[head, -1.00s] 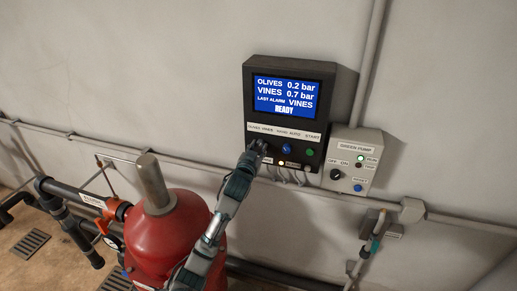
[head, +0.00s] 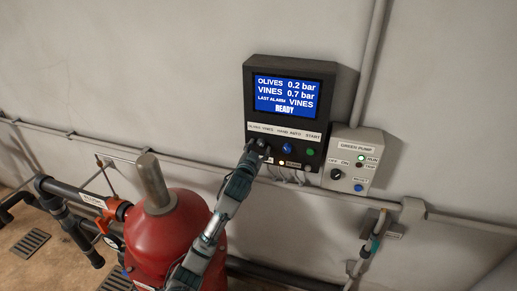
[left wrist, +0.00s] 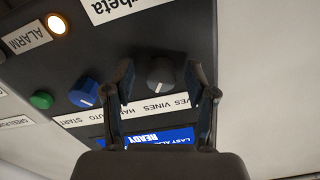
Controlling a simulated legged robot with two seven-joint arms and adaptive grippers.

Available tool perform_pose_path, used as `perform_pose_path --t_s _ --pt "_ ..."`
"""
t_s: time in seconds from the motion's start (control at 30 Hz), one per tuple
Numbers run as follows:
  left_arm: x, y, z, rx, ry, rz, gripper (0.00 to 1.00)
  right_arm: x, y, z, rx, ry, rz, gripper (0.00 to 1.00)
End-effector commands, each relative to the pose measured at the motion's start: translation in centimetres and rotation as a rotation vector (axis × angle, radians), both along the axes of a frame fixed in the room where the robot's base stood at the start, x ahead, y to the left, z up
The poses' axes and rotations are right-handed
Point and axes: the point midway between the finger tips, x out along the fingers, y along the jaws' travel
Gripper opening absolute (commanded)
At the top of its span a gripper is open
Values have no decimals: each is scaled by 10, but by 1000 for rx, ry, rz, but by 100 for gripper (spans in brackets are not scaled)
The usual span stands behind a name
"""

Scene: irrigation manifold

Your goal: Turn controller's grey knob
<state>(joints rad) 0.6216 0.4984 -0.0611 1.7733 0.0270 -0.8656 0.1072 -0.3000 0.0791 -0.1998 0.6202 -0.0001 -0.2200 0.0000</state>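The controller (head: 254,71) is a dark wall box with a lit blue screen reading READY. Its grey knob (left wrist: 160,74) sits under the OLIVES VINES label and shows clearly in the left wrist view, with a pale pointer mark. My left gripper (left wrist: 158,80) is open, with one finger on each side of the knob and a visible gap to each. In the head view my left gripper (head: 255,152) is at the panel's lower left and partly hides the knob. My right gripper is in neither view.
A blue knob (head: 287,148) and a green START button (head: 310,153) are right of the grey knob. The lit alarm lamp (left wrist: 57,25) is below. A red tank (head: 180,235) stands beneath my left arm.

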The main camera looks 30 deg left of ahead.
Motion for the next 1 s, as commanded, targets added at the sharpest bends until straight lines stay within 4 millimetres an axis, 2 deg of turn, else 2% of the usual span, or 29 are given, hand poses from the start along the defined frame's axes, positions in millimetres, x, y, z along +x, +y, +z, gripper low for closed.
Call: perform_pose_path --t_s 0.23,0.33,0.47,0.7,0.83,1.0 --pt "-2 0 3 1 -6 0 57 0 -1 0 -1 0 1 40" --pt "-9 -2 3 1 -6 -1 57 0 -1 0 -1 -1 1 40" --pt "-32 -7 2 2 -6 -1 57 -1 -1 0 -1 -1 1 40" --pt "-84 -20 1 0 -5 -2 57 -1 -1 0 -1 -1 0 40" --pt "-103 -24 0 -1 -2 -1 57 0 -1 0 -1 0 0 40" --pt "-114 -26 0 -1 -3 0 57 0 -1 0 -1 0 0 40"
